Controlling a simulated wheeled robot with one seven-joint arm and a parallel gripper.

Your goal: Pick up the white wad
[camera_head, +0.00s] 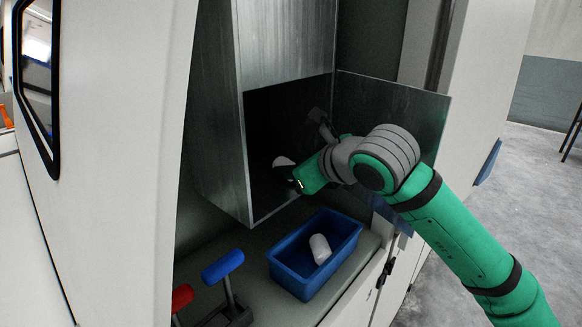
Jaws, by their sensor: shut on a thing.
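A white wad (283,161) shows as a small pale shape inside the dark opening of the metal chute (287,45). My gripper (284,172) reaches into this opening from the right, at the end of my green arm. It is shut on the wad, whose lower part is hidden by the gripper. A second white piece (319,249), rounded and longish, lies in the blue bin (283,277) below the opening.
An open metal door panel (425,115) stands right of the opening, behind my arm. Two levers, one with a blue grip (222,266) and one red (182,297), stand left of the bin. A white machine panel (120,130) fills the left. Grey floor (520,200) is clear at right.

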